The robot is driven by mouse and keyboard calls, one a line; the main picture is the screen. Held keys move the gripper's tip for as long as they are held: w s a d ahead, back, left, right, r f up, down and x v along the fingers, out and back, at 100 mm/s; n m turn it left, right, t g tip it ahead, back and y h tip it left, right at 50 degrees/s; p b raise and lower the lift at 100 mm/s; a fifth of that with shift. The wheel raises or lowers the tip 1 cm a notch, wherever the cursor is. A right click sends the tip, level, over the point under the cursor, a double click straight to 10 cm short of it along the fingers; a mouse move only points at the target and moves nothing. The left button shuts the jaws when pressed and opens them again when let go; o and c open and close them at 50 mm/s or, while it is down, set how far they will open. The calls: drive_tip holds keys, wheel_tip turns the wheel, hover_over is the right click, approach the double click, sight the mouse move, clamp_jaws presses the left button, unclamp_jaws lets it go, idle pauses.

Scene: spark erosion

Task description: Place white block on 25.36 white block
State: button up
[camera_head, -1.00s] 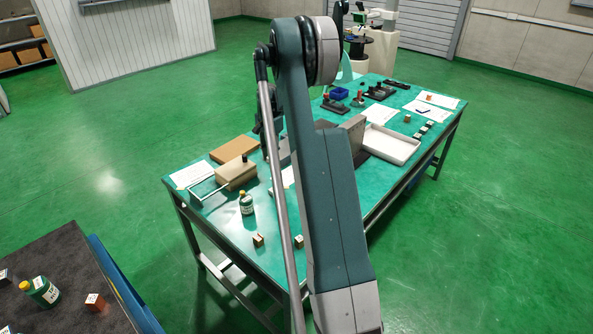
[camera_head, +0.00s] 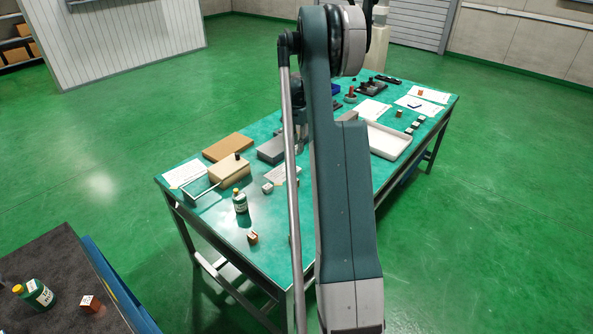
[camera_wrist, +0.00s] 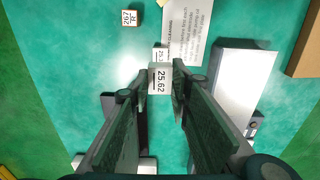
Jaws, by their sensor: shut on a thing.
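A white block labelled 25.62 (camera_wrist: 160,80) sits between the fingertips of my gripper (camera_wrist: 159,88) in the wrist view, and the gripper is shut on it. Just beyond it, another white block (camera_wrist: 159,53) shows a partly covered label that seems to start 25.3. The held block overlaps it in the picture; whether they touch I cannot tell. In the head view a small whitish block (camera_head: 268,188) is on the green table beside a printed sheet.
In the wrist view, a printed sheet (camera_wrist: 183,28) lies beside the far block, with a grey block (camera_wrist: 239,77) to the right and a labelled cube (camera_wrist: 131,18) at top left. A green bottle (camera_head: 240,202) and white tray (camera_head: 390,141) stand on the table (camera_head: 215,221).

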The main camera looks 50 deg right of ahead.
drive_tip(key=shift+f, duration=3.1)
drive_tip(key=shift+f, duration=0.1)
drive_tip(key=shift+f+b, duration=0.35)
drive_tip(key=shift+f, duration=1.45)
drive_tip(key=shift+f, duration=0.1)
drive_tip(key=o, duration=1)
wheel_tip(320, 180, up, 12)
drive_tip(key=shift+r+p, duration=0.15)
drive_tip(key=shift+p, duration=0.2)
